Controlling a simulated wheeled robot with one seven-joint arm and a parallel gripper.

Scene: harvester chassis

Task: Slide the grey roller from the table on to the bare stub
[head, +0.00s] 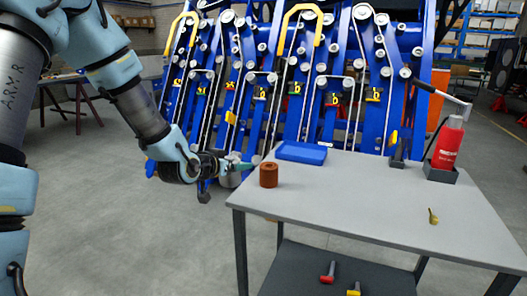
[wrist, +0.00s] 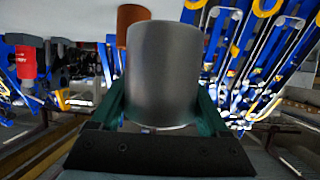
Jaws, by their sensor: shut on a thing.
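The grey roller (wrist: 165,75) fills the middle of the wrist view, between the two green fingers of my gripper (wrist: 165,115). The fingers are shut on its sides. In the head view my gripper (head: 240,166) is just off the left edge of the table (head: 350,195), pointing right; the roller is hard to make out there. The blue harvester chassis (head: 215,110) stands behind, with several pale round rollers on its arms. I cannot tell which of its ends is the bare stub.
A brown cylinder (head: 268,175) stands at the table's left edge, close to my gripper. A blue tray (head: 301,152), a red bottle (head: 447,145) in a dark holder and a small brass piece (head: 433,216) are on the table. Red and yellow tools lie on the lower shelf.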

